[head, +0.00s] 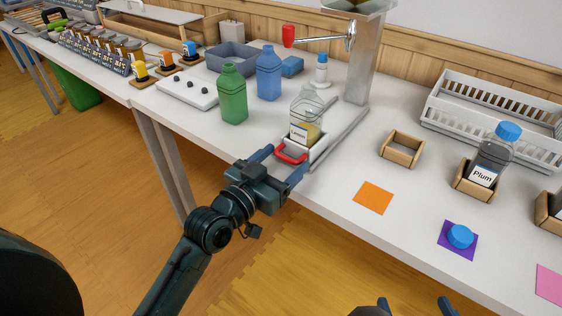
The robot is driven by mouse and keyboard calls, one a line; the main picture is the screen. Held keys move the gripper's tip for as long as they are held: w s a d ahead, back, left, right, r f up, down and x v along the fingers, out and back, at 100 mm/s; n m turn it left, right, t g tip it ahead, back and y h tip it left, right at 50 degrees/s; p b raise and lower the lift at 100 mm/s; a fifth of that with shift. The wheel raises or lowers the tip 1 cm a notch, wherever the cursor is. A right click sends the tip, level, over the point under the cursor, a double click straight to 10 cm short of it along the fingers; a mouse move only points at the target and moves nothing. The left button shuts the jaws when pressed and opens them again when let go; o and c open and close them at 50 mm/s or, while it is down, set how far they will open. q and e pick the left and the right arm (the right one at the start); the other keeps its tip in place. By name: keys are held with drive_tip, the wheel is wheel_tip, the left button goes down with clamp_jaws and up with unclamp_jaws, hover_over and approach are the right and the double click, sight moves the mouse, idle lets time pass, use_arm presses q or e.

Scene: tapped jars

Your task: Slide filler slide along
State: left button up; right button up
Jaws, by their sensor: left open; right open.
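The filler slide is a pale carriage (317,148) with a red handle (291,152) at its near end, on a grey rail (349,122) leading toward the metal filler tower (364,62). A clear labelled jar (306,112) with yellowish contents at its bottom stands upright in the carriage. My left gripper (283,167) is open, its two fingers on either side of the red handle; I cannot tell whether they touch it. My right gripper (418,304) is open and empty at the bottom edge, mostly out of frame.
Green (232,94) and blue (268,73) bottles stand left of the slide. An empty wooden holder (402,149), an orange square (373,197) and a blue cap (460,236) are to the right. A Plum jar (490,155) stands before a white crate (470,112).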

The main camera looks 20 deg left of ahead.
sight(294, 153)
use_arm(q)
drive_tip(key=c, duration=1.1)
drive_tip(key=shift+w+d, duration=0.15)
drive_tip(key=shift+w, duration=0.3)
drive_tip(key=shift+x, duration=1.6)
drive_tip(key=shift+d, duration=0.1)
drive_tip(key=o, duration=1.1)
drive_tip(key=shift+s, duration=0.1)
drive_tip(key=p+v, duration=0.1)
drive_tip(key=v, duration=1.2)
drive_tip(key=shift+c, duration=0.2)
